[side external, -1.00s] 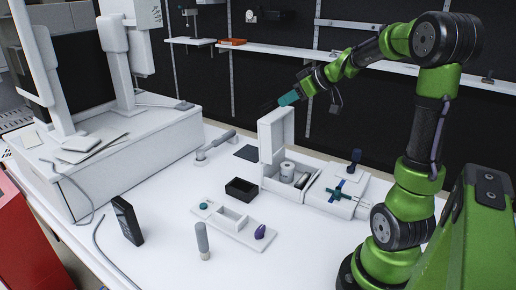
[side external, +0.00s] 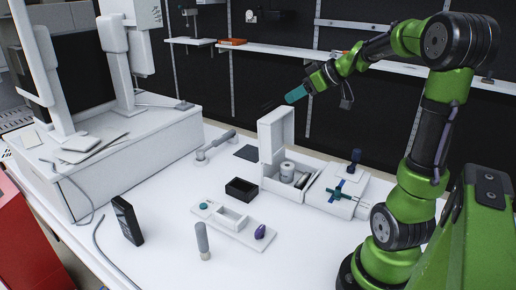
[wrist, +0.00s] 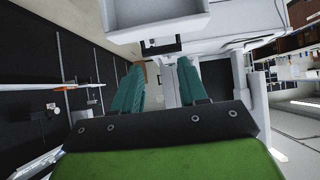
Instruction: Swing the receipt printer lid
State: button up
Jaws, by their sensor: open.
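The receipt printer (side external: 270,184) is a white box on the white table, with a pale paper roll (side external: 287,169) inside. Its lid (side external: 271,143) stands upright, open, at the left of the printer. My gripper (side external: 288,100) is above the lid's top edge, apart from it, with its teal fingers pointing down and left. In the wrist view my gripper (wrist: 160,67) shows two teal fingers apart with nothing gripped between them. A white hollow part fills the top of that view; I cannot tell for sure whether it is the lid.
A white unit with blue and teal parts (side external: 338,190) adjoins the printer on the right. A black open box (side external: 241,189), a white tray (side external: 233,224), a grey cylinder (side external: 202,241) and a black device (side external: 127,220) stand in front. A shelf (side external: 300,52) runs along the back wall.

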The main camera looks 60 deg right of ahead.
aim_at(279, 114)
jog(key=x, duration=0.7)
jog(key=shift+w+f, duration=0.2)
jog(key=shift+w, duration=0.1)
grip_shut()
jog(key=shift+c, duration=1.4)
grip_release()
